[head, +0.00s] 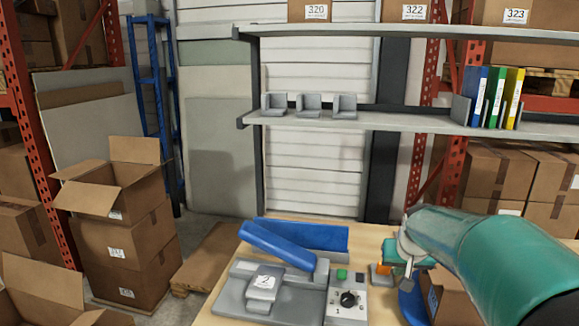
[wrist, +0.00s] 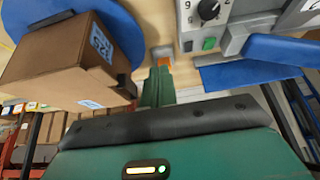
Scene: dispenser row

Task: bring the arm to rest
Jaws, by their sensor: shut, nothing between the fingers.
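My gripper (wrist: 158,72) is shut and empty, its two green fingers together in the wrist view. In the head view my teal arm reaches in from the right, and the gripper (head: 395,262) hangs low over the wooden table (head: 215,312). The fingertips are close to a small orange piece in a grey holder (wrist: 163,52), which also shows in the head view (head: 380,270). I cannot tell whether they touch it.
A cardboard box (wrist: 62,62) on a blue disc (wrist: 130,28) stands close beside the fingers. A shelf (head: 400,120) with grey holders and binders spans above.

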